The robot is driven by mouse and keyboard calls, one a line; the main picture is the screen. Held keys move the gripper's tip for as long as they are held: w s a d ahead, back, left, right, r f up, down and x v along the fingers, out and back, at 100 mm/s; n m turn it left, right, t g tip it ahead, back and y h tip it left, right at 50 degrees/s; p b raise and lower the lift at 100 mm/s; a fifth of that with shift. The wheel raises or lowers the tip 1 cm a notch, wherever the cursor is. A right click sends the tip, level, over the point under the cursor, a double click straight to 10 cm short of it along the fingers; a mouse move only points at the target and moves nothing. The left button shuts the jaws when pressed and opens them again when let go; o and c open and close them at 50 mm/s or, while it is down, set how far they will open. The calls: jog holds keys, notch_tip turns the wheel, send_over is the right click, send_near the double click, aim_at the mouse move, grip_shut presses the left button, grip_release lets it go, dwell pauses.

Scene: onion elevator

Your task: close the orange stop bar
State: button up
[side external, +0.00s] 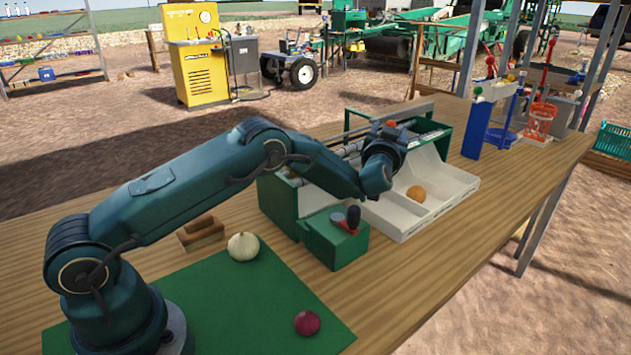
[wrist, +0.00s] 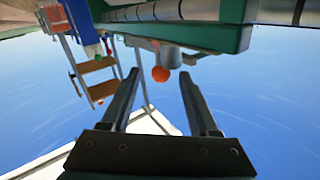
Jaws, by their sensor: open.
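An orange round knob (wrist: 161,74), which looks like the end of the stop bar, shows in the wrist view. It sits by a grey cylinder (wrist: 168,55) beneath the green frame. My gripper (wrist: 160,77) is open, with the knob seen between its two fingertips; I cannot tell whether it lies between them in depth. In the side view a small orange part (side external: 376,128) shows just beyond my wrist at the green elevator (side external: 279,203). My fingers are hidden there, and most of the bar cannot be made out.
A white divided tray (side external: 400,222) holds a brown onion (side external: 416,193). A green control box (side external: 335,245) with a dark-knobbed lever stands in front. A pale onion (side external: 243,246) and a red onion (side external: 307,322) lie on the green mat (side external: 235,300). Blue stands (side external: 476,128) are at the right.

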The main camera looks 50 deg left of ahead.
jog(key=shift+v, duration=1.85)
